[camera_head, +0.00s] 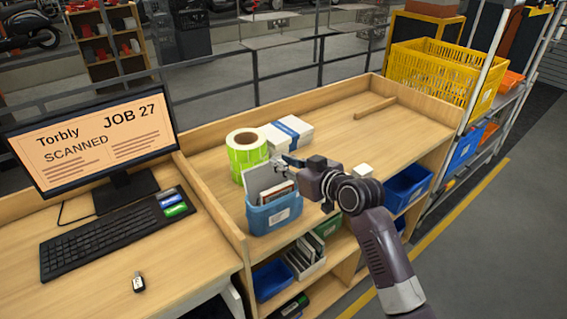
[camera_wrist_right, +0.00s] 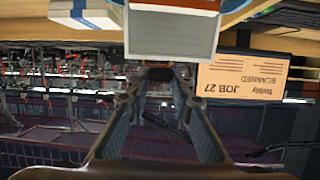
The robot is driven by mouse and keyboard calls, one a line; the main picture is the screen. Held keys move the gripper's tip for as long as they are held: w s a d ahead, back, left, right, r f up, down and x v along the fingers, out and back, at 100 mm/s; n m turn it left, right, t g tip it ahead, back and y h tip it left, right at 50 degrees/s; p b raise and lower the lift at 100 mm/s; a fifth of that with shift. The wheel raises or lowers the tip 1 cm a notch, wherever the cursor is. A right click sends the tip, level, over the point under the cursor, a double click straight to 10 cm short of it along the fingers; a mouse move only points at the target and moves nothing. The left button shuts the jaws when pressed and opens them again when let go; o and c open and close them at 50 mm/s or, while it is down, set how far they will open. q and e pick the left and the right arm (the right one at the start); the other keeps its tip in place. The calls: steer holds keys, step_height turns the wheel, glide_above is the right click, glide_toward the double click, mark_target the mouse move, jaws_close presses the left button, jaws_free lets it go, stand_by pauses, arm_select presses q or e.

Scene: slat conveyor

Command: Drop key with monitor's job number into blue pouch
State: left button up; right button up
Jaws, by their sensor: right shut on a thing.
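The monitor (camera_head: 90,135) reads "JOB 27", "Torbly" and "SCANNED"; it also shows upside down in the right wrist view (camera_wrist_right: 245,78). The blue pouch (camera_head: 275,214) stands on the bench with a grey panel and papers sticking up from it. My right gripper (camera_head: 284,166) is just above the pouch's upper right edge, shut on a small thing. In the right wrist view a dark patch (camera_wrist_right: 160,72) shows between its fingertips; I cannot read any number on it. My left gripper is not in view.
A keyboard (camera_head: 115,233) has a blue and a green tag (camera_head: 176,210) at its right end. A green roll (camera_head: 246,156) and white stacks (camera_head: 290,130) stand behind the pouch. Blue bins (camera_head: 408,187) sit below the bench. The bench's far right is mostly clear.

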step_height(320, 180, down, 3)
steer(key=shift+d+r+b, duration=0.1)
steer(key=shift+r+b, duration=0.05)
steer(key=shift+b, duration=0.65)
steer(key=shift+f, duration=0.25)
steer(key=o, duration=1)
steer(key=shift+s, duration=0.1)
steer(key=v, duration=1.2)
